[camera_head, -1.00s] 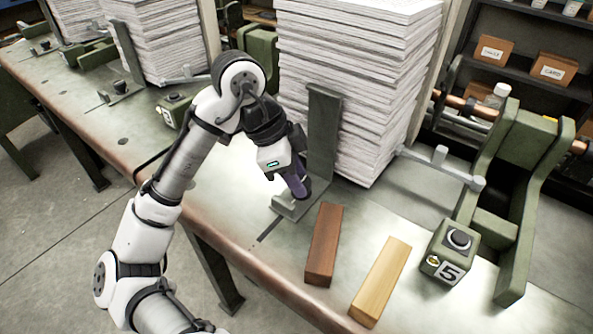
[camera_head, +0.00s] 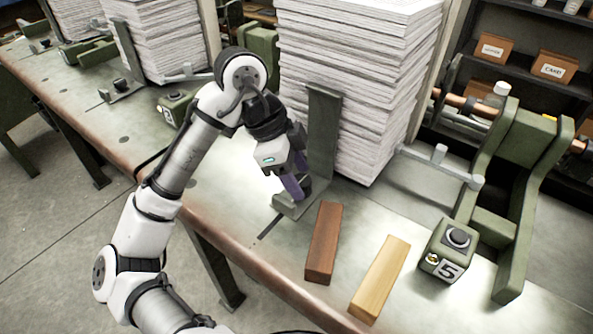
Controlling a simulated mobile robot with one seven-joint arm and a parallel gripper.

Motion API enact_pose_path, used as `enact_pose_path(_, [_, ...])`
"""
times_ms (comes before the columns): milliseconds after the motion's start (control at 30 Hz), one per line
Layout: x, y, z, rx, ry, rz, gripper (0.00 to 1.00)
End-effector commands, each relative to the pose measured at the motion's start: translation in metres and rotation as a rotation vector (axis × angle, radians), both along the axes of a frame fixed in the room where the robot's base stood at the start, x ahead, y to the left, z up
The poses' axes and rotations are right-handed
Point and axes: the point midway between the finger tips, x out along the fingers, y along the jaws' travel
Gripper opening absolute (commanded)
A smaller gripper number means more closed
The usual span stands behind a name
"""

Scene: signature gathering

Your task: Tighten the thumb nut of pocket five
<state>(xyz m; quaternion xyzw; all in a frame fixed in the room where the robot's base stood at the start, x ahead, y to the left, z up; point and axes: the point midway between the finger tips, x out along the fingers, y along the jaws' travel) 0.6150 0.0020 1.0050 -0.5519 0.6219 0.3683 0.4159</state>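The pocket five station has a green block (camera_head: 448,250) marked "5" with a round dark button on top. To its left, an upright grey-green bracket (camera_head: 322,130) stands against a tall paper stack (camera_head: 355,75). A dark round knob, which looks like the thumb nut (camera_head: 307,187), sits on the bracket's foot (camera_head: 291,207). My gripper (camera_head: 296,182) points down at this knob, its purple fingers right beside it on the left. The fingers partly cover the knob; whether they touch or grip it is too small to tell.
A dark brown wooden bar (camera_head: 323,243) and a light wooden bar (camera_head: 380,280) lie on the bench (camera_head: 262,262) in front of the bracket. A metal rod (camera_head: 440,165) reaches from the green frame (camera_head: 520,150) toward the stack. Another similar pocket stands to the left.

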Motion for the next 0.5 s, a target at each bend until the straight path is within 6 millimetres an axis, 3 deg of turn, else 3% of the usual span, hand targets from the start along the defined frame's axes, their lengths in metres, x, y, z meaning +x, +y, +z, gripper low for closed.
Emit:
enact_pose_path(333, [0.000,0.001,0.002,0.001,0.000,0.001,0.56])
enact_pose_path(500, [0.001,0.009,0.020,0.003,-0.001,0.003,0.56])
